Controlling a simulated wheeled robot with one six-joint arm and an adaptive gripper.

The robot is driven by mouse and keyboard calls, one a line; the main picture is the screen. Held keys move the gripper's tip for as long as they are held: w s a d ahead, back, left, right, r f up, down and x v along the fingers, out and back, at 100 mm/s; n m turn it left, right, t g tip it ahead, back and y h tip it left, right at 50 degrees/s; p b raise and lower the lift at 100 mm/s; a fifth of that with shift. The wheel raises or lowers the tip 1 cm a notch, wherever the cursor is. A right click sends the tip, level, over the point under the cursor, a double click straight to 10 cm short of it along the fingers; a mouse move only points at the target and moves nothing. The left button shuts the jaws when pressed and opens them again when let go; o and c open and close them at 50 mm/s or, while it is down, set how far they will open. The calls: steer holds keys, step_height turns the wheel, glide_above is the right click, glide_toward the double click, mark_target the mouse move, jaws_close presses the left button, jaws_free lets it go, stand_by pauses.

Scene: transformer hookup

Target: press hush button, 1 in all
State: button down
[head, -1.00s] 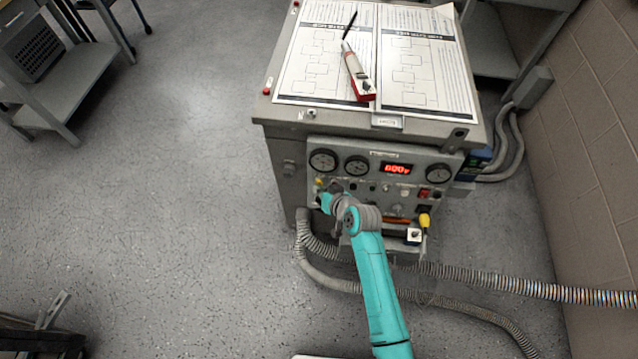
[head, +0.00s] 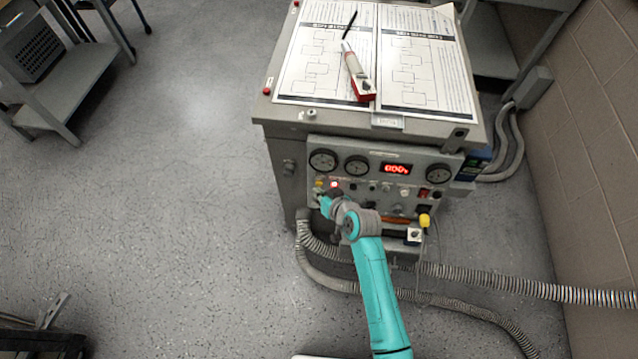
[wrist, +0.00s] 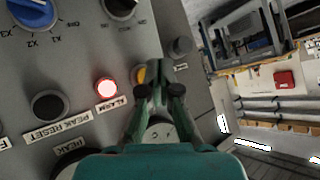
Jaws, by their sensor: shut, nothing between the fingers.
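The grey control panel (head: 376,205) is on the front of the cabinet. My gripper (wrist: 160,90) is shut and empty, with its fingertips close over the panel's left part. In the head view my gripper (head: 324,204) is at the panel's lower left. A yellow button (wrist: 139,76) is partly hidden behind the left fingertip; I cannot tell whether they touch. A lit red lamp (wrist: 106,88) with an alarm label is left of the fingers. The lamp also glows in the head view (head: 334,184). No hush label is readable, so I cannot tell which button is the hush button.
A black button (wrist: 48,106) labelled peak reset and a blue knob (wrist: 34,12) are on the panel. A grey knob (wrist: 180,47) is just beyond the fingers. Papers (head: 425,70) and a red-and-white tool (head: 358,75) lie on top. Ribbed hoses (head: 480,283) run along the floor.

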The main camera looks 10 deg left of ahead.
steer(key=shift+s+a+r, duration=0.1)
steer(key=shift+s+r, duration=0.15)
steer(key=shift+s, duration=1)
steer(key=shift+s+r, duration=0.2)
steer(key=shift+s, duration=1.05)
steer(key=s+d+r+m+t+h, duration=0.2)
steer(key=s+d+m+t+h, duration=0.15)
steer(key=s+d, duration=1.55)
steer(key=s+d+r+t+h, duration=0.1)
steer(key=s+d+r, duration=0.1)
steer(key=s+r, duration=0.7)
steer(key=s+d+r+t+h, duration=0.2)
steer(key=s+r, duration=0.7)
steer(key=r, duration=0.1)
steer(key=shift+s, duration=0.4)
